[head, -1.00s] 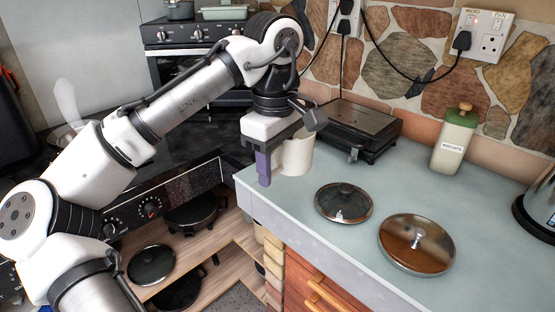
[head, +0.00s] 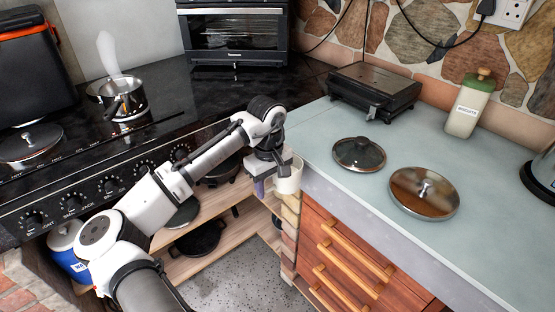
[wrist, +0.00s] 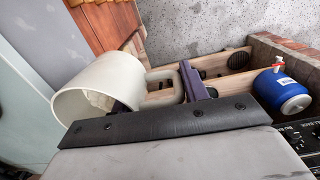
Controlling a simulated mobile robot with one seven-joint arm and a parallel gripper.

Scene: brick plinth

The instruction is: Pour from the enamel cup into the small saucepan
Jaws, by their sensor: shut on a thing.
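The cream-white enamel cup (head: 289,175) is in my gripper (head: 265,183), held off the counter's left front edge, over the gap before the open shelves. In the wrist view the cup (wrist: 88,88) lies sideways in the picture, its mouth toward the lower left. Its handle (wrist: 164,78) points to my gripper's purple finger (wrist: 192,82); the exact grip point is partly hidden. What the cup holds cannot be made out. The small steel saucepan (head: 132,103) stands on the black hob at the left, well apart from the cup. A pale upright shape (head: 108,52) rises from it.
A lid (head: 30,142) lies on the hob's left. Two lids (head: 358,154) (head: 424,193), a black grill (head: 375,92) and a biscuit jar (head: 468,104) are on the counter. A toaster oven (head: 233,35) stands behind the hob. A blue-white container (head: 68,252) is lower left.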

